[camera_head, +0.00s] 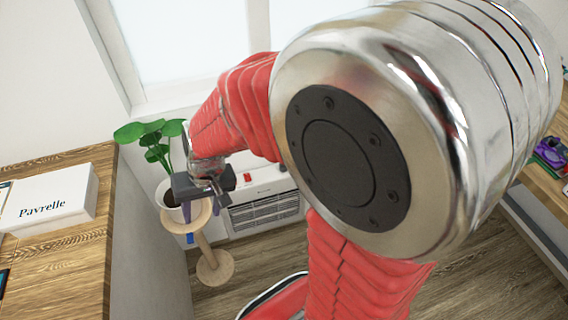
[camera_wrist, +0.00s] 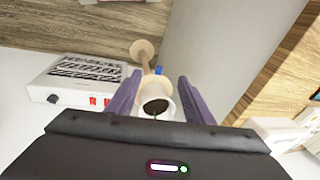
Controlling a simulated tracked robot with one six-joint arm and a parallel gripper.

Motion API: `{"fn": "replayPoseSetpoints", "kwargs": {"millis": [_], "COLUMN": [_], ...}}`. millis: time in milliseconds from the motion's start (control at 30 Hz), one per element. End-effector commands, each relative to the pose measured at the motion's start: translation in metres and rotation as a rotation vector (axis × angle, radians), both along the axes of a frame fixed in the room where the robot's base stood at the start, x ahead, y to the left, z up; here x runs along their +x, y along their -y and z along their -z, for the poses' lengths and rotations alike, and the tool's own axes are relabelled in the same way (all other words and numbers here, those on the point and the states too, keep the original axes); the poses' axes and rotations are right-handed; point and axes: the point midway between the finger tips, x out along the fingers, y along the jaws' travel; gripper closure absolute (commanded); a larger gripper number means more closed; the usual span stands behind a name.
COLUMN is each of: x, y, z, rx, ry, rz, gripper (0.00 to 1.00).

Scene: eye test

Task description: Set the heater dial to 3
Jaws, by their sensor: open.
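The heater (camera_head: 265,212) is a low white unit with a dark grille, against the wall under the window in the head view. It also shows at the left of the wrist view (camera_wrist: 85,80). Its dial (camera_wrist: 53,98) is a small dark knob on the white panel, left of two red switches (camera_wrist: 99,101). The dial's setting is too small to read. My gripper (camera_head: 188,210) is open, left of the heater in the head view. In the wrist view, its purple fingers (camera_wrist: 160,78) are apart with nothing held, and the dial lies well to their left.
A potted plant (camera_head: 157,139) stands by the wall, its white pot (camera_wrist: 160,91) seen between my fingers. A beige post stand (camera_head: 215,266) is near it on the wooden floor. A wooden counter (camera_head: 70,262) with a white "Pavrelle" box (camera_head: 50,199) is at left.

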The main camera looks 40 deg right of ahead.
Motion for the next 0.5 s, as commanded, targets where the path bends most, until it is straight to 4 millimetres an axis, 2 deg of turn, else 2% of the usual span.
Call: {"fn": "replayPoseSetpoints", "kwargs": {"millis": [100,500], "x": [-0.018,-0.069], "y": [0.009,0.042], "z": [-0.023,-0.084], "rx": [-0.030,-0.144], "ry": [0.015,0.095], "rz": [-0.042,-0.127], "gripper": [0.53,0.53]}}
